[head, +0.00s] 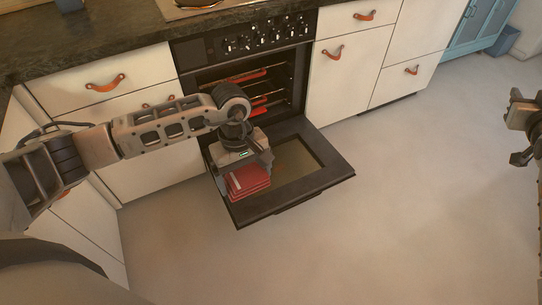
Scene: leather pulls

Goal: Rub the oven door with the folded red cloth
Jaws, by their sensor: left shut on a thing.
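The oven door (318,178) is folded down open, black with a glass pane in its middle. My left gripper (247,172) is over the left part of the door, pointing down. It is shut on the folded red cloth (250,184), which shows below the fingers. The cloth is at the door's left side; whether it touches the door surface I cannot tell. My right gripper (520,130) is at the right edge of the view, far from the door, partly cut off; its jaw opening is unclear.
The oven (248,85) stands open with red-edged racks inside and a row of knobs above. White cabinets (352,75) with leather pulls flank it. A dark countertop (120,35) runs above. The floor in front and to the right is clear.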

